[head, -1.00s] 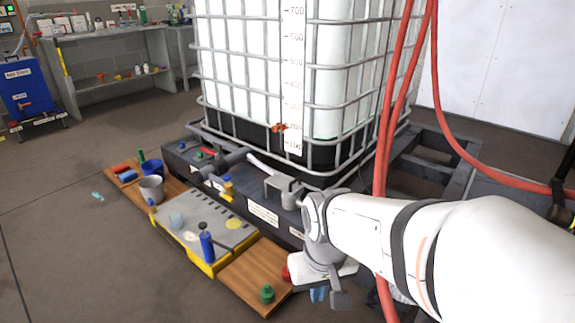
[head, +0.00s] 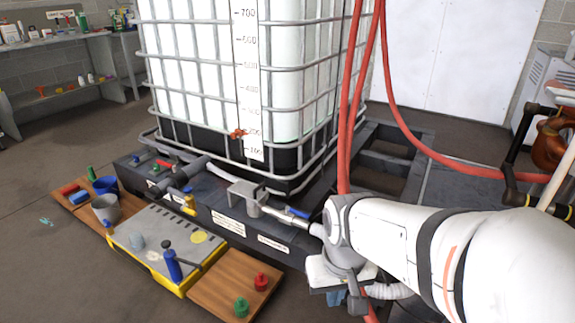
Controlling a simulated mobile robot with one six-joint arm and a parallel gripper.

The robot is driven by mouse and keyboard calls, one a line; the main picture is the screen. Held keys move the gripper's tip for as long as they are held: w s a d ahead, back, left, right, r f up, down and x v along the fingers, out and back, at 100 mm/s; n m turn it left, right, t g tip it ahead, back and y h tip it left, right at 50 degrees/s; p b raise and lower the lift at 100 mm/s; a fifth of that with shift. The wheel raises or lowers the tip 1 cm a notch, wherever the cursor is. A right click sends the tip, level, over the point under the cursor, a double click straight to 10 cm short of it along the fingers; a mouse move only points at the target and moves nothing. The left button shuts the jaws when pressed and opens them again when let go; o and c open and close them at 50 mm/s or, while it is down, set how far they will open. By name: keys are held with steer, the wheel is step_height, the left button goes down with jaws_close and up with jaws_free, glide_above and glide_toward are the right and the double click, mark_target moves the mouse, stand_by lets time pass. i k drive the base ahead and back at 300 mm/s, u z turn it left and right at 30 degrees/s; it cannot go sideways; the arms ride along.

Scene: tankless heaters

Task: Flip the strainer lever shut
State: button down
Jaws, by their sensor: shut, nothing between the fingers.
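A pipe run with several handles lies along the dark base in front of the caged tank. A blue lever (head: 298,212) sits on it at the right, just left of my wrist. A red handle (head: 165,165) and a yellow handle (head: 190,203) are farther left, by a thick grey angled fitting (head: 185,176). I cannot tell which handle is the strainer lever; the labels are too small to read. My gripper (head: 337,298) points down below my wrist, right of the wooden board. Its blue tips are mostly hidden by the wrist. It is shut and apart from the levers.
The caged tank (head: 240,90) stands behind the pipes. Red hoses (head: 350,120) hang close behind my arm. A grey-topped yellow case (head: 165,245) and wooden board (head: 240,270) with red (head: 262,282) and green (head: 241,307) caps lie in front.

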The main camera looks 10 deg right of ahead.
mark_target(289, 210)
steer(key=z, duration=0.1)
steer(key=i, duration=1)
steer(key=z, duration=0.05)
